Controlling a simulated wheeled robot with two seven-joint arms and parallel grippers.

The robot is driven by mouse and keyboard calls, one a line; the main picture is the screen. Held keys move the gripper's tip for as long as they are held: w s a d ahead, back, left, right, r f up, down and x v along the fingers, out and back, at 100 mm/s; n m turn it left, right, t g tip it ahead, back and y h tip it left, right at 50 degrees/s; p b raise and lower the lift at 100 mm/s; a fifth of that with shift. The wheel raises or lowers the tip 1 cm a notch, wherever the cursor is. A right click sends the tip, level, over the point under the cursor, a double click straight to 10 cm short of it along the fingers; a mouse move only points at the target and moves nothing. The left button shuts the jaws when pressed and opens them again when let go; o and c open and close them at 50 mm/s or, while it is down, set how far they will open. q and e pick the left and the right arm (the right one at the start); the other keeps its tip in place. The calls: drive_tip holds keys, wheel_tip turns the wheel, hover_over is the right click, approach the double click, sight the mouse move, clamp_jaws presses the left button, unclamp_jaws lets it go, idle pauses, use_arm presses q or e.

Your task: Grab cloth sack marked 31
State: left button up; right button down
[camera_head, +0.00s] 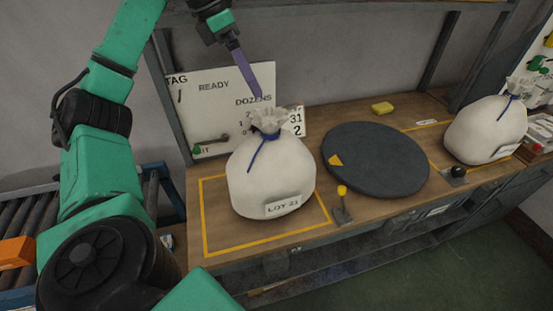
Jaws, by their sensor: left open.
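A white cloth sack (268,180) stands upright in the yellow-outlined area on the left of the bench. Its neck is tied with blue cord, and its gathered top flares above. Its label reads LOT and a small number, 21 or 31; I cannot tell which. My left gripper (257,92) points down from above, its purple fingers close over the sack's gathered top. It is open and holds nothing; whether a finger touches the cloth is unclear. A second tied white sack (484,130) stands at the right, its label too small to read. My right gripper is not in view.
A dark round turntable (375,160) with a yellow mark lies between the sacks. A small yellow-topped lever (342,203) stands at the bench front. A white board (212,100) leans behind the left sack. A yellow block (382,108) lies at the back.

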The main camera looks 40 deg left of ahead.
use_arm(q)
drive_tip(key=shift+t, duration=0.3)
wheel_tip(320, 180, down, 6)
drive_tip(key=b, duration=0.3)
drive_tip(key=shift+s+r, duration=0.1)
drive_tip(key=shift+r, duration=0.15)
drive_tip(key=x, duration=0.3)
drive_tip(key=b+x, duration=0.1)
drive_tip(key=x, duration=0.6)
drive_tip(key=shift+w+b, duration=0.35)
drive_tip(key=shift+r, duration=0.1)
clamp_jaws()
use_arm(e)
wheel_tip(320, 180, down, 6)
